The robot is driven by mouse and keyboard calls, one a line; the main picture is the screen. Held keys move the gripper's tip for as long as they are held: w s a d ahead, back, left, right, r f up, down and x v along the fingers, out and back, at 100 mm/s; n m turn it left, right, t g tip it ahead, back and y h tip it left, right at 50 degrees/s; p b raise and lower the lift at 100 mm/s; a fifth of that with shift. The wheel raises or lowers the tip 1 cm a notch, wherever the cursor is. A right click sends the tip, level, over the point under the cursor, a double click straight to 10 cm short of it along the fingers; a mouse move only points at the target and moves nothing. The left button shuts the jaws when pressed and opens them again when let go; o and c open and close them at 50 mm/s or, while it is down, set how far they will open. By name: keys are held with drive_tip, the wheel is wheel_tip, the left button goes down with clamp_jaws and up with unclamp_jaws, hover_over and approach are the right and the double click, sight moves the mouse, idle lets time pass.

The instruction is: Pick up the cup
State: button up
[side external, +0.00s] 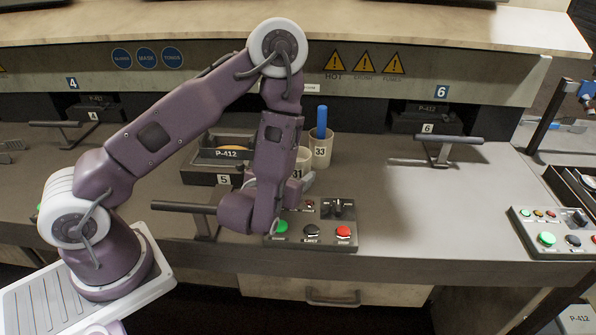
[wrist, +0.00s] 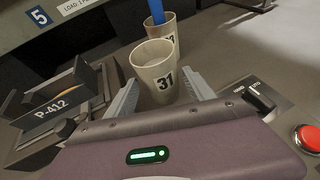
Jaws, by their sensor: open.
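A pale cup marked 31 (wrist: 155,72) stands upright in the wrist view, its open top facing me. In the side view this cup (side external: 302,158) is partly hidden by my arm. My gripper (wrist: 161,88) is open, with one grey finger on each side of cup 31. I cannot tell whether either finger touches it. A second pale cup, marked 33 (side external: 321,152), stands just behind cup 31 and holds a blue stick-like object (side external: 321,122). Cup 33 also shows in the wrist view (wrist: 170,30).
A dark tray labelled P-412 (side external: 190,178) stands left of the cups. A control panel (side external: 330,240) with green, black and red buttons lies in front. A bar handle (side external: 178,207) is at front left. The counter right of the cups (side external: 385,190) is clear.

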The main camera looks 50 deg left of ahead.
drive_tip(key=x, duration=0.6)
drive_tip(key=shift+w+a, duration=0.1)
drive_tip(key=shift+w, duration=0.05)
drive_tip(key=shift+r, duration=0.1)
drive_tip(key=c, duration=1.3)
drive_tip(key=shift+r, duration=0.1)
drive_tip(key=shift+r, duration=4.85)
